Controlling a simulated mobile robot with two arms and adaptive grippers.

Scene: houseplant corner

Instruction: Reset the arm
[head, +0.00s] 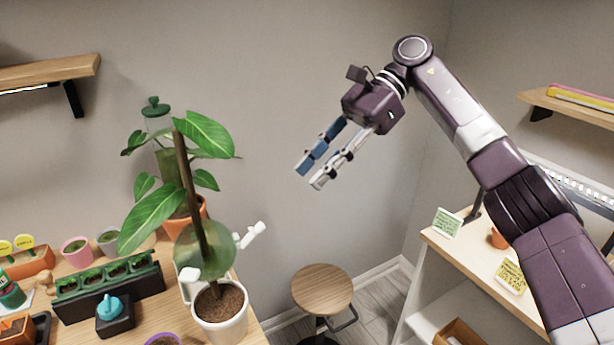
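My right arm comes in from the right edge and reaches up and across the upper middle of the head view. Its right gripper (310,178) hangs at the end, pointing down and left in front of the bare wall. Its two fingers, one bluish and one silvery, are apart with a narrow gap between them. Nothing shows between them, and they touch nothing. The gripper is high above the round wooden stool (322,288) and to the right of the tall leafy plant (160,215). My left arm and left gripper are not in this view.
A wooden table at lower left holds a white pot (220,318), a green-and-white vessel with a spout (207,252), a dark seedling tray (108,290) and small pots. Wall shelves sit at upper left (45,72) and right (570,106). A pale cabinet (450,265) stands lower right.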

